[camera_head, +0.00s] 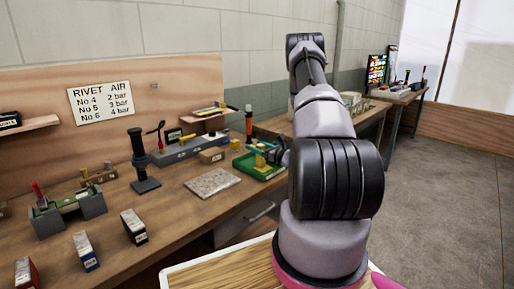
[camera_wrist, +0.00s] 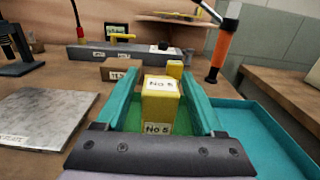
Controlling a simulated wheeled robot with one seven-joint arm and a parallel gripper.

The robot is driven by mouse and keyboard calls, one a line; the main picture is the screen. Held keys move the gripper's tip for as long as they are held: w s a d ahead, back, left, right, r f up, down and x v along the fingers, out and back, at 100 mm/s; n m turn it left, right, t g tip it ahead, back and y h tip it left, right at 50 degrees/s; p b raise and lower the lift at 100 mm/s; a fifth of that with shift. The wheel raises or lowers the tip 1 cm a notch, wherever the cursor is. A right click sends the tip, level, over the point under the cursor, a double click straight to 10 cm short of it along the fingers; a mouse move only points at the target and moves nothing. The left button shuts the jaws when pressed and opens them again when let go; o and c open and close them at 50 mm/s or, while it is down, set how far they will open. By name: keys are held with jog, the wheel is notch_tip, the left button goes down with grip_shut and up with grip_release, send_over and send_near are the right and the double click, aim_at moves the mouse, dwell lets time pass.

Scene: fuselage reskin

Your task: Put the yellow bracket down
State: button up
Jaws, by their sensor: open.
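My gripper (camera_wrist: 146,82) is open, with a finger on each side of the bracket; a gap shows on the left, and contact on the right is hard to tell. Green floor shows under the bracket. In the head view the bracket (camera_head: 260,161) is small, in a green tray (camera_head: 248,171), with my gripper (camera_head: 268,152) over it. The bracket's lower front is partly hidden by my gripper's body in the wrist view.
A small yellow block (camera_wrist: 174,69) stands just beyond the bracket. A cardboard box (camera_wrist: 118,70) and a long grey rack (camera_wrist: 130,54) lie behind. An orange-handled tool (camera_wrist: 223,50) stands at the right. A speckled slab (camera_head: 212,182) lies left of the tray. A teal tray (camera_wrist: 262,132) is at right.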

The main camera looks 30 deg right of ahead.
jog(key=shift+r, duration=0.1)
jog(key=shift+s+d, duration=0.15)
jog(key=shift+s, duration=0.05)
jog(key=v, duration=1.1)
jog(key=s+a+r+n+g+y, duration=0.35)
jog(key=a+r+n+g, duration=0.4)
jog(key=a+r, duration=0.35)
jog(key=s+a+r+n+g+y, duration=0.35)
jog(key=a+r+n+g, duration=0.25)
jog(key=a+r+n, duration=0.5)
jog(key=s+a+r+n+t+h, duration=0.1)
jog(key=s+r+n+t+h, duration=0.2)
jog(key=s+r+n+h, duration=0.6)
jog(key=s+r+h, duration=0.2)
jog(key=s+r, duration=0.1)
jog(key=s, duration=0.4)
jog(key=shift+a+r+t, duration=0.2)
jog(key=shift+t, duration=0.15)
